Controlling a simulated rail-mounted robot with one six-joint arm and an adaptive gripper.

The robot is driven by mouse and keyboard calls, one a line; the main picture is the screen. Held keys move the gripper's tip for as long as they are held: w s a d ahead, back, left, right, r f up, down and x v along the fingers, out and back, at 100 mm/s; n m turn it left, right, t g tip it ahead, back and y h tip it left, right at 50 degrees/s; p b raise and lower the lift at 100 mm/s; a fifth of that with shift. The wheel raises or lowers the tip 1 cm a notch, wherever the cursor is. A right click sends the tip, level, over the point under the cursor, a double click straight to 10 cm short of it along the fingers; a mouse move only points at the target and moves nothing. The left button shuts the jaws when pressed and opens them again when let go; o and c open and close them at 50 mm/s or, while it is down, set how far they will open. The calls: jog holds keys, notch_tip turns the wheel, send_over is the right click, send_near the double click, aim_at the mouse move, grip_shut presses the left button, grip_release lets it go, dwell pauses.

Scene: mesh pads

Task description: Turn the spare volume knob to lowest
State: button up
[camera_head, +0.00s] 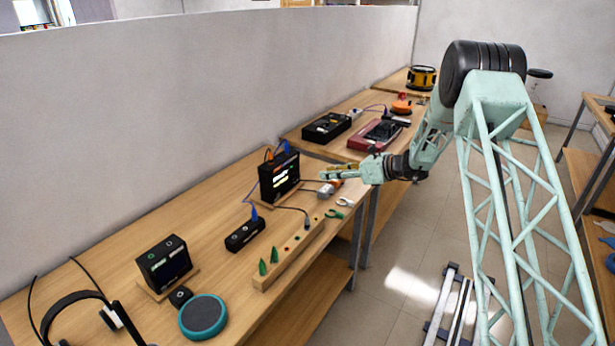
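I cannot tell for certain which thing is the spare volume knob. My gripper (326,174) is far from both, up and to the right, over the bench beside a black box with a lit screen (279,177). It points left. Its fingers are small and seen side-on, so I cannot tell whether they are open.
A black screen device (165,264), headphones (75,312), a black box with a blue plug (245,235) and a wooden rack with green pieces (290,255) stand on the near bench (120,262). Cables cross it. A wall (160,120) runs behind.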

aim_at(299, 176)
jog(key=shift+w+d+f, duration=0.1)
dwell(0.4)
jog(key=shift+b+x, duration=1.05)
jog(key=shift+x, duration=5.85)
jog(key=c, duration=0.8)
